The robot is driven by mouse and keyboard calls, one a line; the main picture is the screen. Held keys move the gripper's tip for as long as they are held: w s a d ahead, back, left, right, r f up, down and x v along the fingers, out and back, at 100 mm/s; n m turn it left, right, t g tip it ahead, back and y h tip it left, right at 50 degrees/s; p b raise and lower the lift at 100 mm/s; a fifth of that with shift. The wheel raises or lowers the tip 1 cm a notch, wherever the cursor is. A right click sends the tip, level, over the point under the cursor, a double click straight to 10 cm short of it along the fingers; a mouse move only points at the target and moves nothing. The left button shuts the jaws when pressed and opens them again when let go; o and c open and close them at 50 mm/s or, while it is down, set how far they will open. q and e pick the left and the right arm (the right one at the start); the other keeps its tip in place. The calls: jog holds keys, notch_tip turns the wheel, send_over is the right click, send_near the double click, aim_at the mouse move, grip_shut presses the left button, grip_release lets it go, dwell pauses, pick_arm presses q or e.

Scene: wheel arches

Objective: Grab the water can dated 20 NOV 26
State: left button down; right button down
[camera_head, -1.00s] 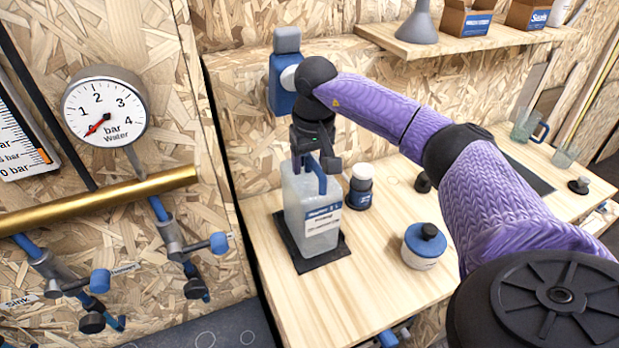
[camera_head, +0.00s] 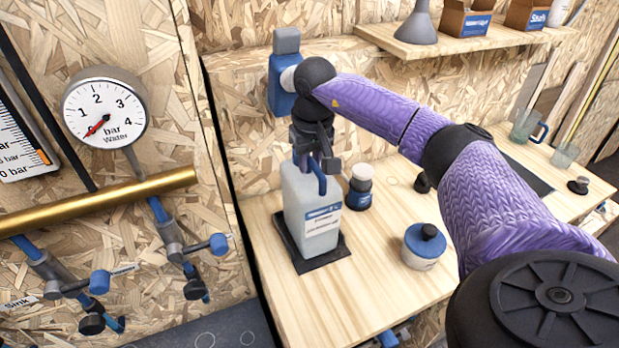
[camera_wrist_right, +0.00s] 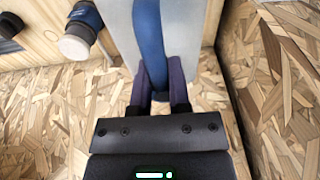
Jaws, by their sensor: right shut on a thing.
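The water can (camera_head: 311,212) is a pale grey canister with a blue handle and a blue-and-white label. The label's print is too small to read a date. It stands upright on a black mat (camera_head: 326,257) on the wooden bench. My right gripper (camera_head: 318,165) is at the top of the can, shut on its blue handle. In the right wrist view the gripper (camera_wrist_right: 160,85) has its two fingers on either side of the blue handle (camera_wrist_right: 149,40), with the can's pale body (camera_wrist_right: 185,40) behind. My left gripper is not in view.
A white-capped blue jar (camera_head: 359,188) stands close to the right of the can. A blue-lidded pot (camera_head: 424,247) is further right. A blue bottle (camera_head: 286,70) is behind on the wall. A brass pipe (camera_head: 100,201) and gauge (camera_head: 104,108) are at left.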

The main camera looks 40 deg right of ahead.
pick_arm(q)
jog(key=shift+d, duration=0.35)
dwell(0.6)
pick_arm(e)
jog(key=shift+r, duration=0.1)
